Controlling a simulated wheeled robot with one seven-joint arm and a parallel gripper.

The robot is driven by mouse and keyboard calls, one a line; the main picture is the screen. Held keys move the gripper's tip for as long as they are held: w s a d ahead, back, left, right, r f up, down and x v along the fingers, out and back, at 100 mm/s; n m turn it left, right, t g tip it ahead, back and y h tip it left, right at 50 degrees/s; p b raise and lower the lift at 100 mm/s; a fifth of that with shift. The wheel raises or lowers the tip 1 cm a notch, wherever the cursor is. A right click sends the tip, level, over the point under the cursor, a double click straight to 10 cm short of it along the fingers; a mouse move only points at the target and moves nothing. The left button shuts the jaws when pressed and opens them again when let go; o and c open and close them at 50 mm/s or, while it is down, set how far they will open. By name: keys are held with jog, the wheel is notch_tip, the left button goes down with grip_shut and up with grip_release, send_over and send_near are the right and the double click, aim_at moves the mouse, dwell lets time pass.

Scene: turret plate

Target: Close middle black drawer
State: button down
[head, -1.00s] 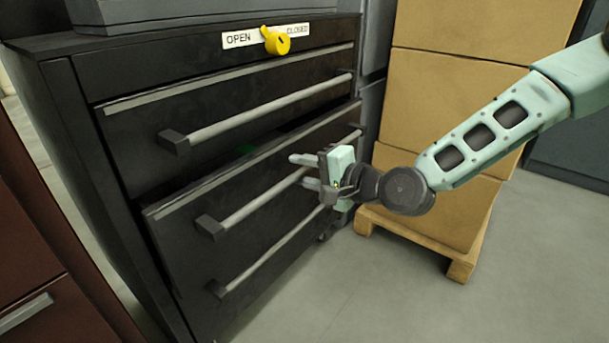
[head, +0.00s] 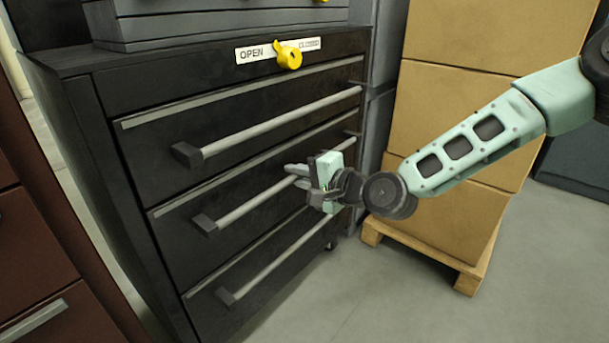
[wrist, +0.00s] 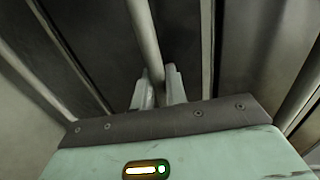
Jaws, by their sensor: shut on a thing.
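The black cabinet (head: 85,120) has three drawers stacked one above another, each with a long grey bar handle. The middle black drawer (head: 235,185) looks about flush with the drawers above and below, with no opening visible above it. My gripper (head: 298,178) is at the right part of its handle (head: 252,205), with the fingers pointing at the cabinet. In the wrist view, the handle bar (wrist: 146,40) runs down between the two fingers (wrist: 158,88), which are shut on it. The gripper body hides the handle's lower part there.
A yellow knob (head: 288,55) sits between OPEN and CLOSED labels above the top drawer (head: 240,105). Stacked cardboard boxes (head: 450,100) on a wooden pallet (head: 400,240) stand to the right. A dark red cabinet (head: 40,270) is at left. Grey floor is clear in front.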

jog(key=shift+w, duration=0.1)
jog(key=c, duration=1.5)
grip_release()
jog(key=shift+a, duration=0.1)
jog(key=shift+r, duration=0.1)
jog(key=shift+p+v, duration=3.45)
jog(key=shift+v, duration=5.3)
jog(key=shift+w, duration=0.1)
